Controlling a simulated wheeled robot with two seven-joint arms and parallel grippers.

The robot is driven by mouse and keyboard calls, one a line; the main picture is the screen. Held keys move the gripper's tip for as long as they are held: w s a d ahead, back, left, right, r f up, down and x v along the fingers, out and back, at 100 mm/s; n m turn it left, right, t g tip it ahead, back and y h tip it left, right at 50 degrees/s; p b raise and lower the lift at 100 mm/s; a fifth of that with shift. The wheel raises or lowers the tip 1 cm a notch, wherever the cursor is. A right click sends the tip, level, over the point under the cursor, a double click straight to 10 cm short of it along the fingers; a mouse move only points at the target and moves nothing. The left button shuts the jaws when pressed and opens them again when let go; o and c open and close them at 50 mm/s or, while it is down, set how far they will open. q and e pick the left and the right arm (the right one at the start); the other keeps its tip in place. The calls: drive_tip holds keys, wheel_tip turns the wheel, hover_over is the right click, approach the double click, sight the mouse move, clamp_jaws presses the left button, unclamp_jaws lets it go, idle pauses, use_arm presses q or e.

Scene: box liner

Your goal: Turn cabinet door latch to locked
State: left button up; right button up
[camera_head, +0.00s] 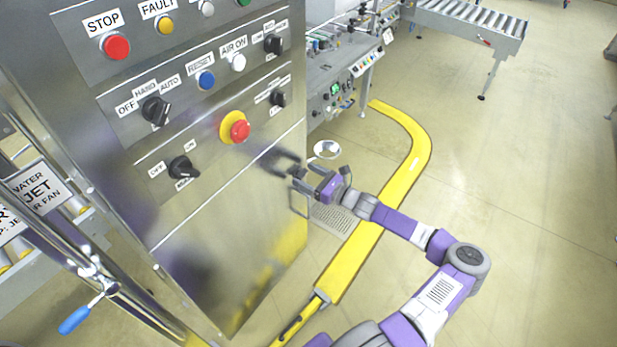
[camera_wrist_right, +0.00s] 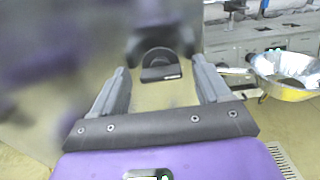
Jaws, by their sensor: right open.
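The steel cabinet (camera_head: 225,215) fills the left of the head view, its shiny face mirroring dark and purple shapes. My right gripper (camera_head: 303,179) is open at the cabinet's right edge, below the red emergency button. In the wrist view a small dark latch-like part (camera_wrist_right: 160,73), with a rounded top and a pale mark, shows between the spread fingers of my right gripper (camera_wrist_right: 158,70). Whether the fingers touch it, and which way it is turned, I cannot tell. In the head view the gripper and reflections make it hard to pick out. My left gripper is not in view.
Several knobs and buttons sit on the panel above, including the emergency button (camera_head: 236,128) and a selector knob (camera_head: 182,168). A yellow floor rail (camera_head: 405,178) curves behind my right arm. A blue-handled lever (camera_head: 76,318) is at lower left. Open floor lies to the right.

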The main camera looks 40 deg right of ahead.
drive_tip(key=c, duration=1)
drive_tip(key=shift+c, duration=0.2)
